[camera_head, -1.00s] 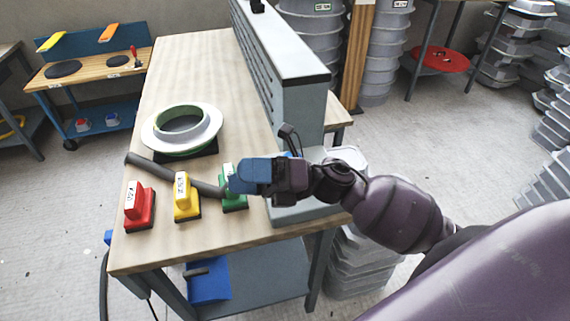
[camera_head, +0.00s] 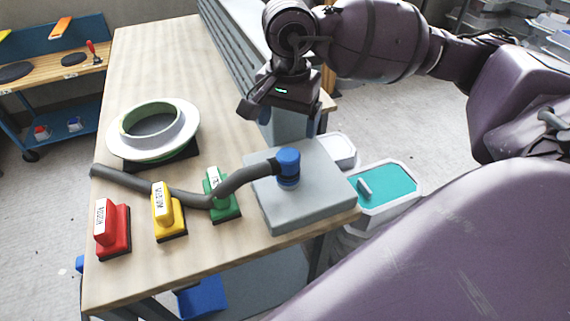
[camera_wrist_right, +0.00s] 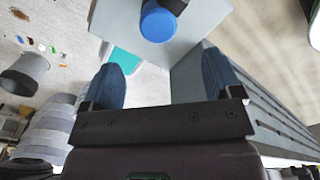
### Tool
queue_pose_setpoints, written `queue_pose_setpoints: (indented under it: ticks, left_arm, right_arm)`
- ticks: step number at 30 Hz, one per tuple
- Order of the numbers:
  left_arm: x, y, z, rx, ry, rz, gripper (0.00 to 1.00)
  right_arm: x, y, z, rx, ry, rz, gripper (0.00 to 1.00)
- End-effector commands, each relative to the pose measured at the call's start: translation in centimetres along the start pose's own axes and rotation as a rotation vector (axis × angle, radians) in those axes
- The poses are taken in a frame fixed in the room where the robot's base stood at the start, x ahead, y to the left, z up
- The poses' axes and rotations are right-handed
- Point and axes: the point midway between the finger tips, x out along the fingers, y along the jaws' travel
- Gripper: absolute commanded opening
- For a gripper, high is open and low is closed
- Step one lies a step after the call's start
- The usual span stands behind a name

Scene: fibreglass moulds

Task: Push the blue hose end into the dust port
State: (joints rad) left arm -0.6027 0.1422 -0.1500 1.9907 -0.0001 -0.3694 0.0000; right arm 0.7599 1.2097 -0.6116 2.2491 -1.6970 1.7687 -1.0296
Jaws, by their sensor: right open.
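The blue hose end (camera_head: 288,166) stands upright on top of the grey box (camera_head: 320,190) on the bench. The grey hose (camera_head: 235,184) bends from it to the left over the bench. The dust port's opening is hidden under the hose end, so I cannot tell how deep it sits. My right gripper (camera_head: 288,122) is open and empty, above and behind the hose end, apart from it. In the right wrist view the hose end (camera_wrist_right: 158,22) lies beyond the spread blue fingers (camera_wrist_right: 163,64). My left gripper is out of view.
Red (camera_head: 112,230), yellow (camera_head: 167,213) and green (camera_head: 221,195) blocks stand left of the box. A round mould (camera_head: 185,140) sits behind them. A grey slatted panel (camera_head: 225,45) runs along the bench's right side. A teal-topped container (camera_head: 390,190) stands right of the bench.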

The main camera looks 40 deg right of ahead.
Motion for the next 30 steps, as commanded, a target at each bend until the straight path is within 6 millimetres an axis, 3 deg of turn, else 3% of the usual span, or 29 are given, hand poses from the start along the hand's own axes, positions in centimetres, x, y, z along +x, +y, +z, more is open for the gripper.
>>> queue_pose_setpoints:
  ticks: [8,20,30]
  left_arm:
    - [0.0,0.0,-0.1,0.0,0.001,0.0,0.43]
    - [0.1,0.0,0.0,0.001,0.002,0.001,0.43]
    - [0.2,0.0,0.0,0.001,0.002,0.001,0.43]
  right_arm:
    - [0.4,0.0,0.1,0.002,-0.006,0.001,0.85]
    - [5.3,0.0,0.1,0.003,-0.008,0.001,0.85]
    - [5.7,0.0,0.1,0.002,-0.007,-0.001,0.85]
